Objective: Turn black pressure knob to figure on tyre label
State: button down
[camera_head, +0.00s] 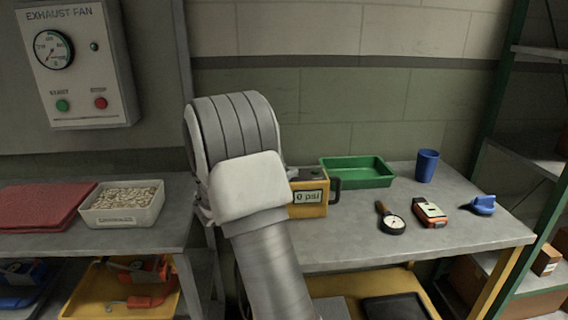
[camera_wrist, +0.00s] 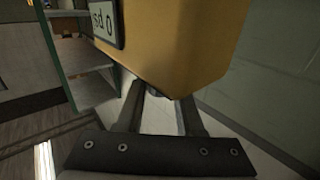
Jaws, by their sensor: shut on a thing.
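The yellow inflator box (camera_head: 308,211) stands on the right-hand bench, partly hidden behind my arm. Its display (camera_head: 308,197) reads 0 psi. In the wrist view the yellow box (camera_wrist: 185,45) is close and tilted, with part of its display (camera_wrist: 104,20) at the top. My gripper (camera_wrist: 162,97) has its two fingers at the box's lower edge, shut on a small dark part, seemingly the black pressure knob (camera_wrist: 156,92). The knob is mostly hidden by the box and fingers, and its setting cannot be read. My gripper is hidden in the head view. No tyre label is visible.
A green tray (camera_head: 357,179), blue cup (camera_head: 427,165), round gauge (camera_head: 392,222), orange device (camera_head: 430,212) and blue item (camera_head: 482,204) lie on the same bench. A pebble-filled tray (camera_head: 122,218) and red cloth (camera_head: 40,206) are left. Green-posted shelving (camera_head: 500,105) bounds the right.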

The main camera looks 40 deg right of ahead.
jog(key=m+g+p, duration=0.2)
jog(key=g, duration=0.1)
jog(key=m+g+p, duration=0.1)
jog(key=m+g, duration=0.1)
jog(key=g, duration=0.2)
jog(key=shift+r+m+p, duration=0.2)
jog(key=shift+m+p, duration=0.2)
jog(key=m+g+y, duration=0.1)
jog(key=m+g, duration=0.1)
jog(key=g, duration=0.1)
jog(key=m+g+y+p, duration=0.1)
jog(key=m+g+y, duration=0.1)
jog(key=g, duration=0.1)
jog(key=shift+f, duration=0.15)
jog(key=shift+m+g+y, duration=0.3)
jog(key=shift+g, duration=0.1)
jog(key=c, duration=0.5)
grip_release()
jog(key=shift+c, duration=0.2)
